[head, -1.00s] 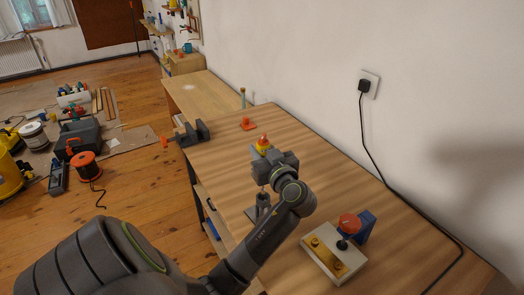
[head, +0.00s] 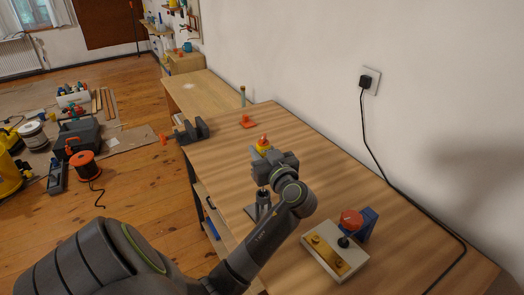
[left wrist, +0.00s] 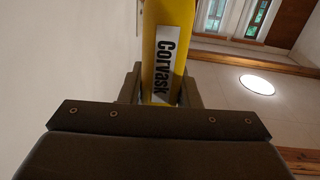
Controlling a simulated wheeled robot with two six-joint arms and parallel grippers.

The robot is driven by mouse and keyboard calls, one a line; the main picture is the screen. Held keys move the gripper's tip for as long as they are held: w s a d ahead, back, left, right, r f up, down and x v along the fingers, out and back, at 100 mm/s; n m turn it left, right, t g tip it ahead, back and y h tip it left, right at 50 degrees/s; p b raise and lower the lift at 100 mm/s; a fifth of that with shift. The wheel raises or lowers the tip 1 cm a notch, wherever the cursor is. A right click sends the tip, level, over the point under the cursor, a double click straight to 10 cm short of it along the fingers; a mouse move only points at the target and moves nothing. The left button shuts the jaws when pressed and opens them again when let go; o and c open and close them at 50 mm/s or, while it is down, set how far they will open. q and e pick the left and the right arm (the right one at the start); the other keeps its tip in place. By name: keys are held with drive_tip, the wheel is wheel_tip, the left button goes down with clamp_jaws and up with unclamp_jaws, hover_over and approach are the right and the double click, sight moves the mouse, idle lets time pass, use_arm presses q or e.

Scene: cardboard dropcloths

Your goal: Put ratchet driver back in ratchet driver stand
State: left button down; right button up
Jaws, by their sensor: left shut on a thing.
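My left gripper (head: 268,158) is over the near-middle of the wooden workbench, shut on the ratchet driver (head: 263,143). The driver's yellow handle with an orange-red end pokes up above the jaws. In the left wrist view the yellow handle (left wrist: 162,45), labelled "Corvask", runs between the fingers. A grey metal piece with a flat base, seemingly the ratchet driver stand (head: 252,212), is on the bench just below the gripper. My arm partly hides it, and I cannot tell whether the driver's lower end is in it. My right gripper is not in view.
A beige box with a red knob (head: 350,220) and a blue block (head: 367,224) stand at the right. A black cable (head: 400,197) hangs from the wall socket onto the bench. A dark clamp (head: 192,131) and a small orange object (head: 246,121) lie at the far end.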

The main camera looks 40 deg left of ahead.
use_arm(q)
drive_tip(key=shift+f+b, duration=3.4)
drive_tip(key=shift+f, duration=0.2)
drive_tip(key=c, duration=1)
unclamp_jaws()
drive_tip(key=shift+c, duration=0.2)
drive_tip(key=shift+o, duration=0.2)
drive_tip(key=shift+f, duration=0.1)
